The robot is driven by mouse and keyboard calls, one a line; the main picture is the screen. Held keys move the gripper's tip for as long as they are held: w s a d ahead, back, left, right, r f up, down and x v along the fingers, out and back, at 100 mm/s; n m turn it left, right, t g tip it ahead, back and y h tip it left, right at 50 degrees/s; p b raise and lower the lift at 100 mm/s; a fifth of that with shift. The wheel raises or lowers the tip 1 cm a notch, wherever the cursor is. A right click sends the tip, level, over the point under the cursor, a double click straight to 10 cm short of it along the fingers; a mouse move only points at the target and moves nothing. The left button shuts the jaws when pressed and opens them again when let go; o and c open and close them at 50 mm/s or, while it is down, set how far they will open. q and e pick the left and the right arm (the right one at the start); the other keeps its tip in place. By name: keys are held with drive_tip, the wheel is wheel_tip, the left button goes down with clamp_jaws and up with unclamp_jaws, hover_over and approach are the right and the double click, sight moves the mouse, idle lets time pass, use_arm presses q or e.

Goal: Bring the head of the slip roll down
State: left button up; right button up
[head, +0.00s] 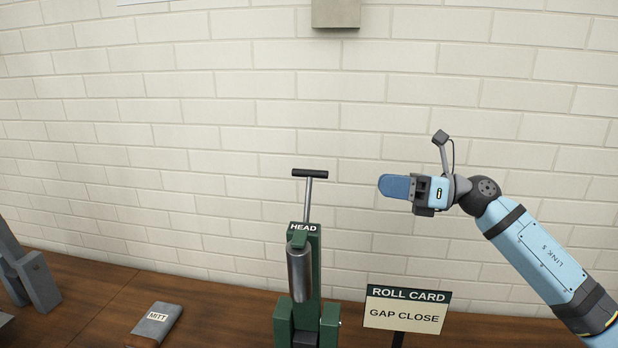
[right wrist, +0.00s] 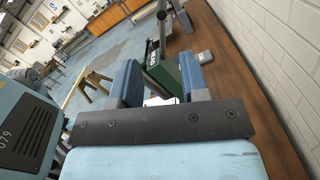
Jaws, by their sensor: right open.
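The slip roll (head: 318,265) is a narrow green machine with a metal roller, standing on the wooden bench. Its head (head: 303,227) carries a HEAD label, and a steel rod with a black T-handle (head: 310,173) rises above it. My right gripper (head: 384,186) is open and empty, in the air to the right of the T-handle at about its height in the picture. In the right wrist view the green slip roll (right wrist: 168,75) shows beyond and between the two blue fingers, apart from them. My left gripper is not in view.
A roll card sign (head: 405,310) reading GAP CLOSE stands right of the machine. A brick wall (head: 200,130) is behind.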

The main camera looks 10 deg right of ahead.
sight(321, 173)
drive_tip(key=shift+n+h, duration=0.3)
drive_tip(key=shift+n, duration=0.2)
drive_tip(key=p+x, duration=0.1)
drive_tip(key=x, duration=0.3)
drive_tip(key=p+x, duration=0.1)
drive_tip(key=x, duration=0.3)
drive_tip(key=r+p+x, duration=0.1)
drive_tip(key=p+x, duration=0.1)
drive_tip(key=x, duration=0.2)
drive_tip(key=shift+w+r, duration=0.1)
drive_tip(key=shift+w, duration=0.05)
drive_tip(key=shift+w+a, duration=0.25)
drive_tip(key=shift+a, duration=0.25)
clamp_jaws()
